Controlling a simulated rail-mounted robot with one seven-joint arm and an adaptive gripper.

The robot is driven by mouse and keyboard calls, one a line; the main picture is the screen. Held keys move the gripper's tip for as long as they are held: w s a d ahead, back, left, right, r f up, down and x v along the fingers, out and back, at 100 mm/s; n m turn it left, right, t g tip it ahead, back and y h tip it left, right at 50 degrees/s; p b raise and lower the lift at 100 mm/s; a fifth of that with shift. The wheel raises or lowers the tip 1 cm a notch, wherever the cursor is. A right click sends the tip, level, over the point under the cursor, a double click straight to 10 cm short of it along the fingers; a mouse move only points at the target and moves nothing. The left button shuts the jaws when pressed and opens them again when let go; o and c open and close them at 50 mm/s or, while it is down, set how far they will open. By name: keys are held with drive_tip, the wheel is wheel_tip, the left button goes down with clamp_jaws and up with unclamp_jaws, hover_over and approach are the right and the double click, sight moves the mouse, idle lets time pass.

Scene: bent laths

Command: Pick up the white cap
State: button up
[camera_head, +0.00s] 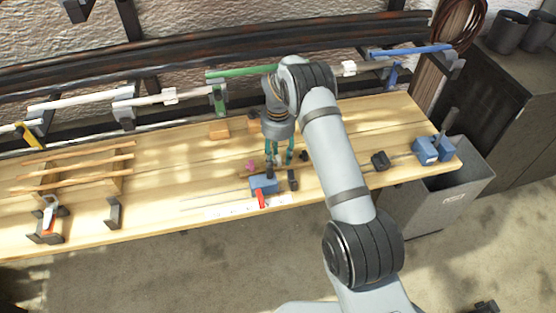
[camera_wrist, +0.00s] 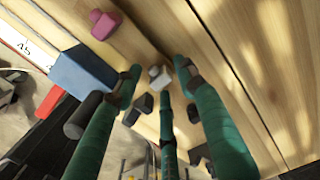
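The white cap (camera_wrist: 159,75) is a small pale piece in the wrist view, seen between my fingertips over the wooden bench. Whether the fingers touch it cannot be told. My gripper (camera_wrist: 160,84) has teal fingers spread apart on its left, right and near sides, and it is open. In the head view my gripper (camera_head: 278,155) points down at the middle of the bench, and the cap is too small and too hidden by the fingers to make out clearly.
A pink piece (camera_wrist: 104,24) and a blue block (camera_wrist: 83,72) with a red handle lie left of my fingers. Dark small pieces (camera_wrist: 142,103) lie close by. In the head view the wooden bench (camera_head: 170,185) is fairly clear to the left; a blue vise (camera_head: 434,150) stands at right.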

drive_tip(key=c, duration=0.6)
drive_tip(key=shift+c, duration=0.3)
drive_tip(key=shift+r, duration=0.1)
